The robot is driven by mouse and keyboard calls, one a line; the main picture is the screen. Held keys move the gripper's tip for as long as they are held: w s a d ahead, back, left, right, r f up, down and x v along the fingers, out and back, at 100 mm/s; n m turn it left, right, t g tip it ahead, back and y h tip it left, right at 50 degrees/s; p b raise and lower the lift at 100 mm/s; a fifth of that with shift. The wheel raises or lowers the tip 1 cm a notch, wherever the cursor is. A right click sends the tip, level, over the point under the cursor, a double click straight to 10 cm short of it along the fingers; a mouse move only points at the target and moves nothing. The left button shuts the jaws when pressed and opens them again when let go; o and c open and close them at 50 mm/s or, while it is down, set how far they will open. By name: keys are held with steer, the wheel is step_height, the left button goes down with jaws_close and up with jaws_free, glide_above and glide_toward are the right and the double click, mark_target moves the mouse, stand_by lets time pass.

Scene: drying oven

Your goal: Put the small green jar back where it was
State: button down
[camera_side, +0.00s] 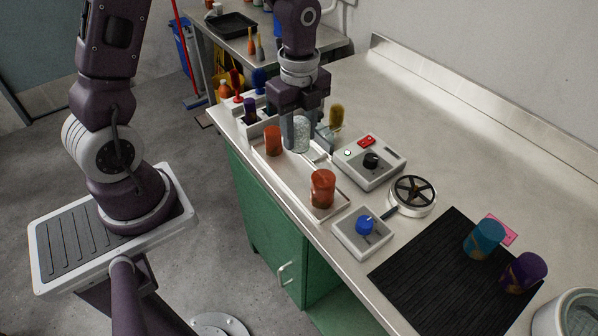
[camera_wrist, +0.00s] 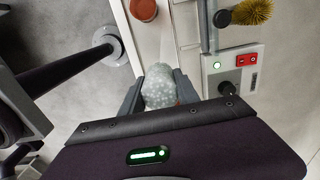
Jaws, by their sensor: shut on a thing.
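A small pale grey-green jar with white speckles (camera_side: 302,134) is between the fingers of my gripper (camera_side: 300,132). In the wrist view the same jar (camera_wrist: 159,85) shows with a finger on each side of it, and my gripper (camera_wrist: 160,90) is shut on it. It is over or in the far part of the long white tray (camera_side: 318,206); I cannot tell whether its base touches. An orange jar (camera_side: 272,140) stands just left of it. A larger orange-red jar (camera_side: 322,188) stands in the near end of the tray.
A control box (camera_side: 368,164) with a red switch and black knob is right of the tray. A blue-knob box (camera_side: 362,234) and round metal dish (camera_side: 412,196) are nearer. Brushes stand behind.

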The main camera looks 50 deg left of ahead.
mark_target(299, 176)
step_height(299, 176, down, 9)
steer(key=shift+r, duration=0.1)
steer(key=c, duration=0.9)
jaws_free()
steer(key=shift+f, duration=0.2)
step_height(299, 176, up, 12)
steer(key=shift+f, duration=0.1)
steer(key=s+d+r+n+t, duration=0.1)
steer(key=s+r+n+t, duration=0.1)
steer(key=s+r+n, duration=0.5)
steer(key=s+d+r+n+t, duration=0.2)
steer(key=s+r+n+t, duration=0.1)
steer(key=s+r+n, duration=0.4)
steer(key=s+n, duration=0.3)
steer(key=n, duration=0.1)
steer(key=shift+s+d+r+t, duration=0.25)
steer(key=shift+d+r+t, duration=0.05)
steer(key=shift+r, duration=0.05)
